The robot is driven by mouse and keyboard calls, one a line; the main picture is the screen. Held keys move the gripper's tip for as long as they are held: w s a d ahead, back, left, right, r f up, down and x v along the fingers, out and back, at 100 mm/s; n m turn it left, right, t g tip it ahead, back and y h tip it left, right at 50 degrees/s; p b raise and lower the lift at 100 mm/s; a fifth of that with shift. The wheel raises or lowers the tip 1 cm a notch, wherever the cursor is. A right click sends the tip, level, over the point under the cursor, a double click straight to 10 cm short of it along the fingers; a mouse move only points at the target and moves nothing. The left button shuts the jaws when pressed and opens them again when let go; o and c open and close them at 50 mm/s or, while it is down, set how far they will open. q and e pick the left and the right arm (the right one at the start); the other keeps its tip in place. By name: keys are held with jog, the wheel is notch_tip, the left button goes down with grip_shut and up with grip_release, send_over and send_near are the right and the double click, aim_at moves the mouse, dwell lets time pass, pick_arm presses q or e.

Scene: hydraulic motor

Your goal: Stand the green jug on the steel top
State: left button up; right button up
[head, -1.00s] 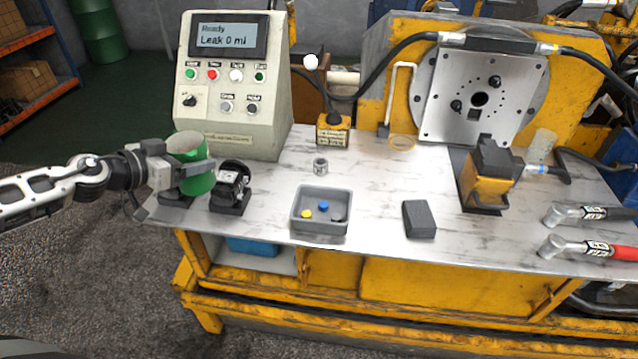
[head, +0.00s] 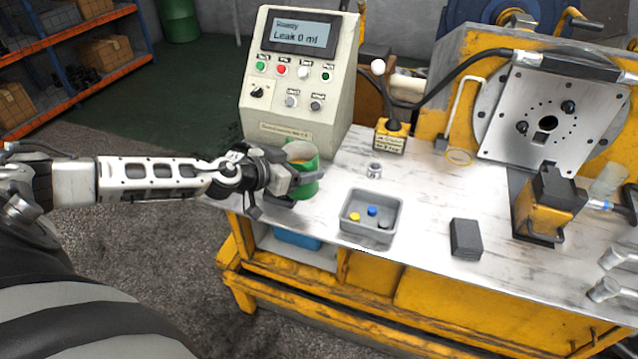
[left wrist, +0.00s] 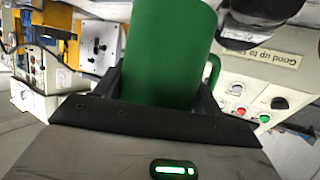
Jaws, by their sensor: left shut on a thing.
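The green jug (head: 306,184) is in my left gripper (head: 306,183), at the left end of the steel top (head: 420,207). In the left wrist view the jug (left wrist: 165,50) fills the space between the two dark fingers, with its handle (left wrist: 213,70) to the right. The gripper is shut on the jug's side. In the head view the jug looks roughly upright. Its base is partly hidden by the gripper, so I cannot tell whether it touches the top. My right gripper is not in view.
The control box (head: 297,85) stands behind the jug. A grey tray (head: 345,222) with small coloured pieces lies to its right, with a small metal ring (head: 374,170) behind it. A dark block (head: 466,239) lies farther right. Bare steel shows between tray and block.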

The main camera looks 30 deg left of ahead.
aim_at(317, 183)
pick_arm(q)
jog(key=d+f, duration=0.1)
jog(key=w+d+f, duration=0.1)
jog(key=f, duration=0.1)
jog(key=w+d+f, duration=0.1)
jog(key=f, duration=0.1)
jog(key=shift+w+d+f, duration=0.1)
jog(key=shift+w+d, duration=0.05)
jog(key=shift+d+f+b, duration=0.1)
jog(key=shift+f+b, duration=0.95)
jog(key=shift+f, duration=0.85)
jog(key=o, duration=1.3)
jog(key=shift+c, duration=0.2)
jog(key=shift+r, duration=0.1)
